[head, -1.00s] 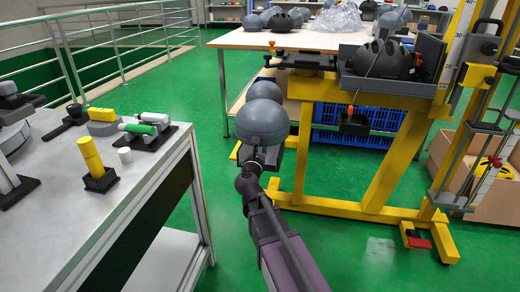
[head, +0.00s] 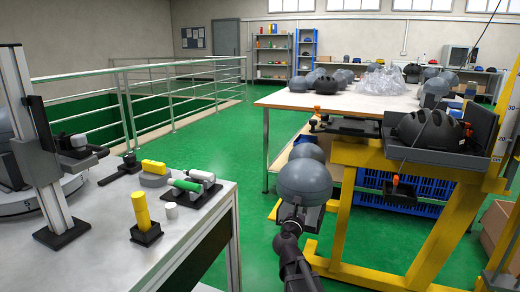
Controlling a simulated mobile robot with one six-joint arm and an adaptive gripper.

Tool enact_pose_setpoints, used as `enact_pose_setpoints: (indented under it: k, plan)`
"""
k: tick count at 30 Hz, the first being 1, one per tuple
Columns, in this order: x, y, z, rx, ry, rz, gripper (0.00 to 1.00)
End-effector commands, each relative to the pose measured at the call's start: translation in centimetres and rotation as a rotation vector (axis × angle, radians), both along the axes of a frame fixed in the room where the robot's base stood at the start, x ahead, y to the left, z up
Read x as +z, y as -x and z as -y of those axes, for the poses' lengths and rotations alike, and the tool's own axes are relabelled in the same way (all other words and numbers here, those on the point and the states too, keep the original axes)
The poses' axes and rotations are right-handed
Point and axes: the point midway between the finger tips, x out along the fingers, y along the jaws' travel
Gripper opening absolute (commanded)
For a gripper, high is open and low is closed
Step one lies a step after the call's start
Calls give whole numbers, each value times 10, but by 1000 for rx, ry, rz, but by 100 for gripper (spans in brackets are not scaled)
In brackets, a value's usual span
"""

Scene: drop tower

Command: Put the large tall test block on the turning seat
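A tall yellow cylinder (head: 141,209), the tallest of the loose pieces on the left bench, stands in a black square holder (head: 146,234) near the bench's front edge. I take it for the large tall test block. Behind it, a yellow block (head: 153,166) lies on a low grey round piece (head: 154,181). I cannot tell for certain which piece is the turning seat. My gripper's fingers do not show. A dark arm-like part (head: 291,252) rises from the bottom edge to a grey dome (head: 304,179); I cannot tell whether it is mine.
A small white cylinder (head: 170,210) and a black rack with green and white cylinders (head: 199,178) stand near the tall block. A gauge stand (head: 38,130) rises at the bench's left. A yellow frame (head: 345,225) stands right. Green floor lies between.

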Motion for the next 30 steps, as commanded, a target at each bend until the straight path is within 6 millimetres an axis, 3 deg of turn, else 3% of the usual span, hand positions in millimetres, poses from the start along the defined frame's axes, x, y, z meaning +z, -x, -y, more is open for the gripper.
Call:
enact_pose_setpoints:
  k: [1, 30]
  plan:
    - [11, 0, 0, 0, 2, 0, 0]
    - [125, 0, 0, 0, 2, 0, 0]
